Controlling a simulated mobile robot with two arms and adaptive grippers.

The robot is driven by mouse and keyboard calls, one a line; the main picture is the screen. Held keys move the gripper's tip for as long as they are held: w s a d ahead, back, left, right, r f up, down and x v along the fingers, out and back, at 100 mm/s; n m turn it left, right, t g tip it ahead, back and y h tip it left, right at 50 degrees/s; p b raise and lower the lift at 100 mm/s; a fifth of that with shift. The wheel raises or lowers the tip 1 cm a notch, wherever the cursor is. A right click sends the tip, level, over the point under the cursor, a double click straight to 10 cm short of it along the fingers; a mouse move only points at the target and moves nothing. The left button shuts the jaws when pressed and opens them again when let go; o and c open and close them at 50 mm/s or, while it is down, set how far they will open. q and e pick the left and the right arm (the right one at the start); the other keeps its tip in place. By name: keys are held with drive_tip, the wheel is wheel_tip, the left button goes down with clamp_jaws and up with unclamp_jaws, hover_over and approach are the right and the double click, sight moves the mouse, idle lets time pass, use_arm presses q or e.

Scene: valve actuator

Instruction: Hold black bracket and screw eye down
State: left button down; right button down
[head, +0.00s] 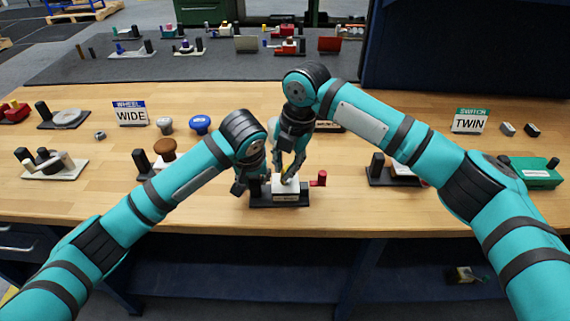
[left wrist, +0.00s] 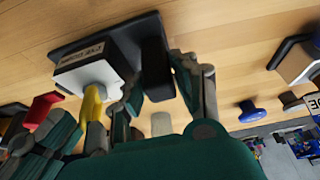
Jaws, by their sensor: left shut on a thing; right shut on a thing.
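The fixture is a white block (head: 285,186) with a label, on a black base (head: 280,202) near the table's front edge. Its black upright bracket (left wrist: 155,66) stands beside the block in the left wrist view. My left gripper (head: 246,184) is shut on this bracket, its fingers on either side. A yellow screw eye (left wrist: 91,105) stands on a round pale seat on top of the white block (left wrist: 88,73). My right gripper (head: 289,177) comes from above and is shut on the screw eye, whose contact is partly hidden by the fingers.
A red piece (head: 319,179) sits just right of the fixture. A brown-knobbed fixture (head: 165,150) stands to the left, a black bracketed fixture (head: 378,172) to the right. WIDE (head: 131,115) and TWIN (head: 469,122) signs stand farther out.

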drive_tip(key=m, duration=0.4)
drive_tip(key=shift+a+t, duration=0.2)
drive_tip(key=shift+t, duration=0.2)
drive_tip(key=c, duration=1.4)
unclamp_jaws()
drive_tip(key=shift+r, duration=0.1)
drive_tip(key=v, duration=1.2)
drive_tip(key=shift+a, duration=0.2)
drive_tip(key=shift+o, duration=0.3)
